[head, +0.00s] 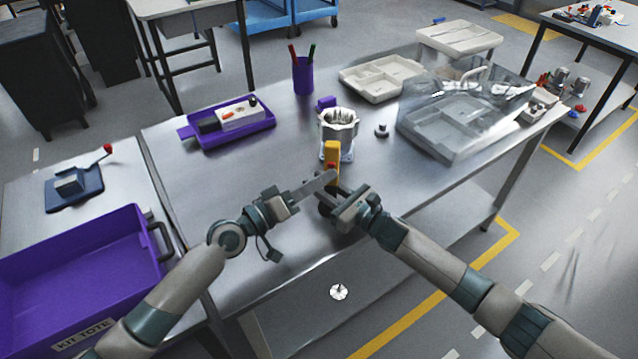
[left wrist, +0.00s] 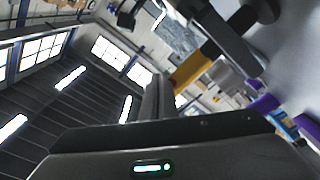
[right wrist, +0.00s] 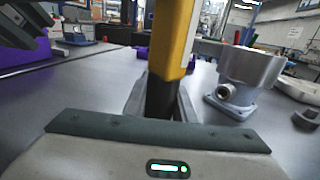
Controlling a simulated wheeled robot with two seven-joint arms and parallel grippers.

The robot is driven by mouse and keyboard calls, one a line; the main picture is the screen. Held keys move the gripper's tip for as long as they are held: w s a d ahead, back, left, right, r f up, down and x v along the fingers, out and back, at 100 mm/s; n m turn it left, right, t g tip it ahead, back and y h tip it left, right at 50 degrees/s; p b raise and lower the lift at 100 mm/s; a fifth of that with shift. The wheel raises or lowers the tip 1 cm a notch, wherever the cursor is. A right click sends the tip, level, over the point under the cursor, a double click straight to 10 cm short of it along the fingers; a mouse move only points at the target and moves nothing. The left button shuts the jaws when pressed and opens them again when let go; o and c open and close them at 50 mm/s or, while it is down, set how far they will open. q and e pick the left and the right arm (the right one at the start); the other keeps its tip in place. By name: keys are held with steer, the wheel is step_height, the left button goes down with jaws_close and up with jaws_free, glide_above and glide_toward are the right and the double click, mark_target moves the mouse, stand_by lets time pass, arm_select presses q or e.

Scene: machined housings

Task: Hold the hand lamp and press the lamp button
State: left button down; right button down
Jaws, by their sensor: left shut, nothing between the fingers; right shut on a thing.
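The hand lamp (head: 332,153) is yellow with a dark lower grip and stands roughly upright in the head view. My right gripper (head: 337,194) is shut on its dark grip, which also shows between the fingers in the right wrist view (right wrist: 162,97). My left gripper (head: 328,178) is shut and empty, its fingertips close beside the lamp's yellow body. In the left wrist view the lamp (left wrist: 190,70) is just beyond the left fingertips (left wrist: 160,92). A small red spot shows low on the yellow body; I cannot tell whether the fingertips touch it.
A machined housing (head: 338,128) stands just behind the lamp, with a small grey part (head: 381,131) to its right. A purple tray (head: 262,126), a purple pen cup (head: 303,78) and a clear-covered tray (head: 440,140) are farther back.

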arm_select(q)
steer(key=s, duration=0.6)
steer(key=shift+a, duration=0.25)
stand_by(0.3)
arm_select(e)
steer(key=c, duration=1.4)
jaws_free()
steer(key=v, duration=1.2)
